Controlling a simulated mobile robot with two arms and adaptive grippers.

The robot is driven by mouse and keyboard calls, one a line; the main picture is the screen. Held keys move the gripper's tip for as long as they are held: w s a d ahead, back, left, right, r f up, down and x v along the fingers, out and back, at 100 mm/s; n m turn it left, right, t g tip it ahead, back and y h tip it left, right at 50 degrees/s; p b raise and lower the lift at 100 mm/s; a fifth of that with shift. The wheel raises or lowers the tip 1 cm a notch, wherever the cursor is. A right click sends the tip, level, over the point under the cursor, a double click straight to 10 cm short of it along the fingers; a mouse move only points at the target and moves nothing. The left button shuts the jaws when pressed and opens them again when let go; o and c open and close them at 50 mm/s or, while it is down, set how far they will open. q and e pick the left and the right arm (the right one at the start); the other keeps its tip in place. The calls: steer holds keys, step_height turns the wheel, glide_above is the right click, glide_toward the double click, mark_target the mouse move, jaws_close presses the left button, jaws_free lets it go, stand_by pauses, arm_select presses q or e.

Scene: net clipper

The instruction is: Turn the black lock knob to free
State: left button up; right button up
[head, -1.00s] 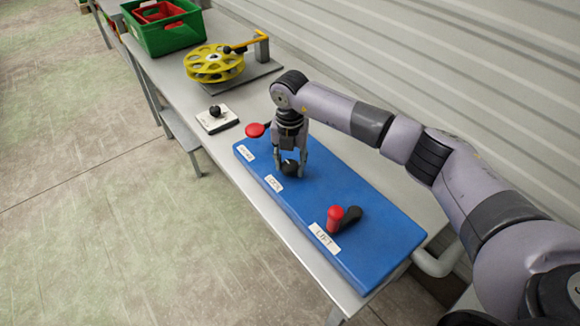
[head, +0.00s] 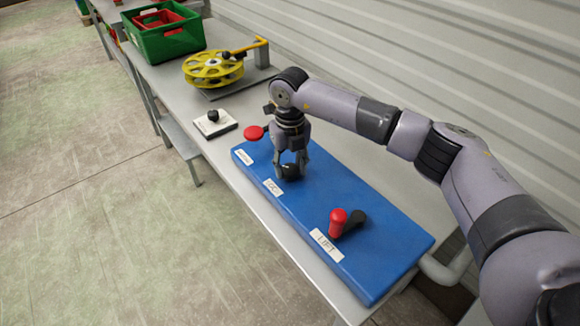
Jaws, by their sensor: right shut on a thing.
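The black lock knob (head: 290,171) sits on the blue panel (head: 330,205), behind the white label in the middle of its front edge. My right gripper (head: 290,170) points down over the knob with its fingers on both sides, shut on it. The fingers hide part of the knob, and I cannot read its turn angle. My left gripper is not in view.
A red-topped lever (head: 338,222) stands by the LIFT label. A red disc (head: 253,133) is at the panel's far end. Beyond are a white box with a black knob (head: 214,123), a yellow reel (head: 213,69) and a green crate (head: 163,35). A corrugated wall runs behind.

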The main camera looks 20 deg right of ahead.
mark_target(290, 168)
steer(key=shift+w+r, duration=0.1)
steer(key=o, duration=1.2)
steer(key=shift+c, duration=0.2)
step_height(290, 168, up, 12)
